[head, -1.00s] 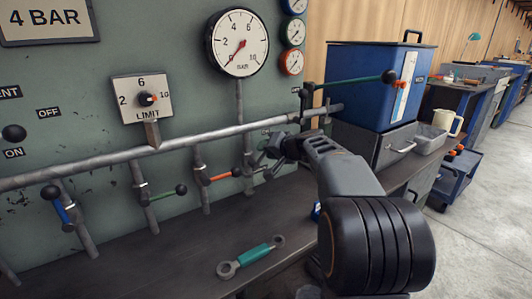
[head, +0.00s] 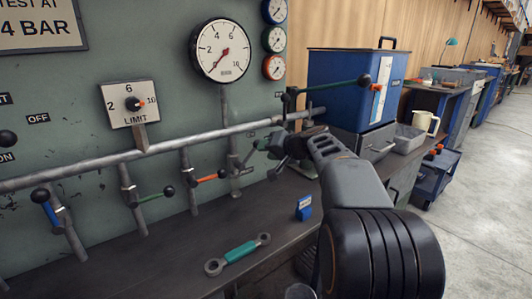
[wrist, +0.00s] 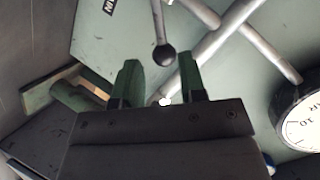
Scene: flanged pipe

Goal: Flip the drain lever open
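Several levers with black ball knobs stand on a pipe along the panel: one with a blue handle (head: 49,212), one with a green handle (head: 151,196), and one with an orange handle (head: 208,178). No readable label tells which is the drain lever. My gripper (wrist: 160,72) is open, with its two green fingers apart. In the wrist view a grey lever with a black ball knob (wrist: 163,56) points toward the gap between the fingertips. I cannot tell whether it touches them.
A pressure gauge (head: 221,50) and a limit dial (head: 130,103) sit on the panel. A green-and-grey wrench (head: 238,253) and a small blue box (head: 304,208) lie on the bench. A blue tank (head: 345,88) with a long lever (head: 337,87) stands right of my gripper.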

